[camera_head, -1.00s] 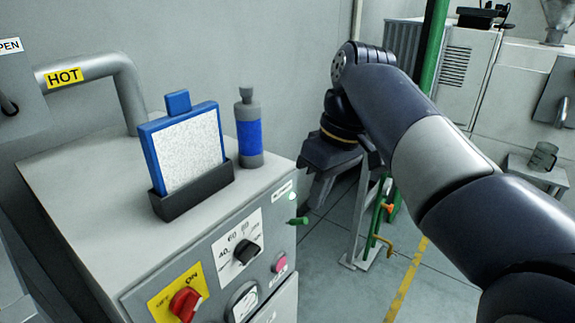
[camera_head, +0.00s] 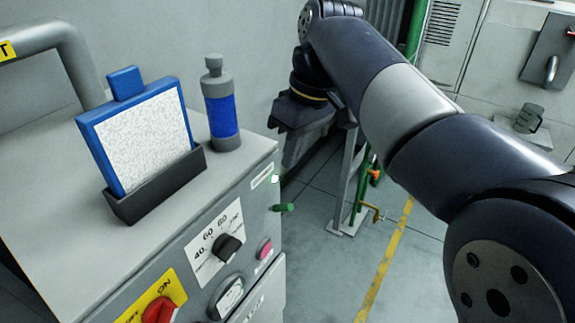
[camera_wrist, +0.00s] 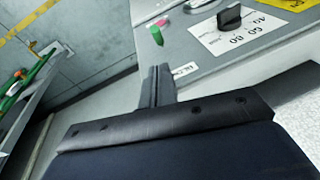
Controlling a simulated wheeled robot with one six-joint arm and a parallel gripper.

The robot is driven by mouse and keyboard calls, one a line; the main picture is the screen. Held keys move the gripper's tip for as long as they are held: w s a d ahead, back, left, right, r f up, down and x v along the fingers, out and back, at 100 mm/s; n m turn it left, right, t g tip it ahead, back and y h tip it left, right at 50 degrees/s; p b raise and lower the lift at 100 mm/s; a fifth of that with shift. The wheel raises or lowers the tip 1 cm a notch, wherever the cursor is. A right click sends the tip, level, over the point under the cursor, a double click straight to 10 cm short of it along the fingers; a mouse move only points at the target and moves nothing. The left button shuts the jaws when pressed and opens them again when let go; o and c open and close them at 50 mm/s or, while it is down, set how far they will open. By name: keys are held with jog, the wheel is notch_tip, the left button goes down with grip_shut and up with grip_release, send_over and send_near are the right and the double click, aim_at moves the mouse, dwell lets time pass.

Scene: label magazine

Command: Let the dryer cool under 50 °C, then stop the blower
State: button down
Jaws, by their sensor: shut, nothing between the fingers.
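The dryer cabinet (camera_head: 60,235) stands at the left in the head view. On its front are a black dial (camera_head: 228,247) marked 40, 60, 80, a red rotary switch (camera_head: 158,310) on a yellow OFF/ON plate, a pink button (camera_head: 265,249) and a gauge (camera_head: 228,298), whose reading I cannot make out. A green peg (camera_head: 284,208) sticks out near a small pale light (camera_head: 274,178). My gripper (camera_head: 288,160) hangs beside the cabinet's right corner, touching no control. In the wrist view its fingers (camera_wrist: 155,78) are shut and empty; the black dial (camera_wrist: 230,17) shows beyond.
A blue-framed white panel (camera_head: 140,140) stands in a black holder on the cabinet top, beside a grey and blue bottle (camera_head: 221,110). A pipe (camera_head: 65,45) rises behind. A green-piped stand (camera_head: 350,195) is near my gripper. The floor (camera_head: 335,275) right of the cabinet is clear.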

aim_at(281, 208)
jog(key=x, duration=0.8)
jog(key=shift+a+f, duration=0.1)
jog(key=shift+f, duration=0.3)
jog(key=shift+s+d+f+t+y+b, duration=0.25)
jog(key=shift+y+b, duration=0.25)
jog(key=shift+b, duration=0.45)
notch_tip(281, 208, down, 6)
jog(key=s+d+n+t+y+b, duration=0.1)
jog(key=t+y+b, duration=0.5)
jog(key=b, duration=1.8)
jog(key=shift+s+d+y+b, duration=0.35)
jog(key=shift+s+d+y, duration=0.2)
jog(key=shift+d+y, duration=0.55)
jog(key=shift+a+b, duration=0.15)
jog(key=shift+b, duration=0.5)
jog(key=shift+f, duration=0.35)
jog(key=shift+s, duration=0.15)
